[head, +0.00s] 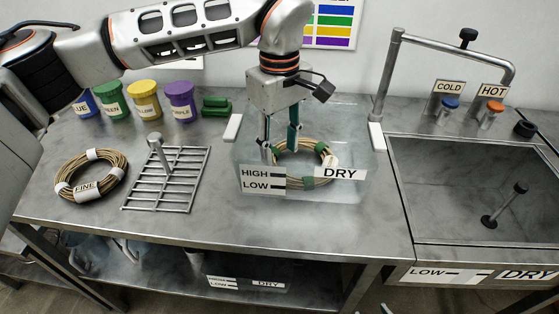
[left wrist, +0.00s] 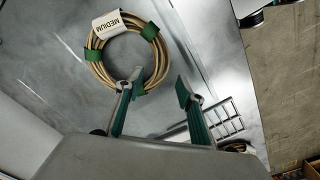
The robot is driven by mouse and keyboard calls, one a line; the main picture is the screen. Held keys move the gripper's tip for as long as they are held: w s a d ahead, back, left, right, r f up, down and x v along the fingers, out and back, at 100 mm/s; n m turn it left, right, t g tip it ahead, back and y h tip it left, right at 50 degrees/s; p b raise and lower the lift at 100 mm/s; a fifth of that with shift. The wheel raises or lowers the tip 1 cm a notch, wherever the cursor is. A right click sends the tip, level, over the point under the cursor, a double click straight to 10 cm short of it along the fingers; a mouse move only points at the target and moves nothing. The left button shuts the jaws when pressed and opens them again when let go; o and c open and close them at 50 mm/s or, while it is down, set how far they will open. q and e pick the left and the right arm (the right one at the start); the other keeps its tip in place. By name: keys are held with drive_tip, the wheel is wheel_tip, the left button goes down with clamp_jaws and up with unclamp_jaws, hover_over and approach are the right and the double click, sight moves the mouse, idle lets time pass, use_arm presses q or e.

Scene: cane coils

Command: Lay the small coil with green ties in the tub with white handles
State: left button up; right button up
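The cane coil with green ties (head: 318,148) lies inside the clear tub (head: 354,142) with white handles (head: 377,137). The coil also shows in the left wrist view (left wrist: 97,66), where its white tag reads MEDIUM. The tub's front labels read HIGH, LOW and DRY. My left gripper (head: 280,143) reaches down into the tub at the coil's back left. In the left wrist view its fingers (left wrist: 160,85) are well apart, one over the coil's ring and one outside it. Whether they touch the coil is unclear. My right gripper is not in view.
A coil with white ties tagged FINE (head: 75,192) lies at the left, beside a metal rack (head: 180,190) with a post. Several coloured lidded pots (head: 144,99) and green blocks (head: 216,105) stand behind. A sink (head: 450,190) with taps is at the right.

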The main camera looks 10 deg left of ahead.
use_arm(q)
wheel_tip(320, 180, up, 6)
drive_tip(key=shift+f+p, duration=0.25)
drive_tip(key=shift+p, duration=0.05)
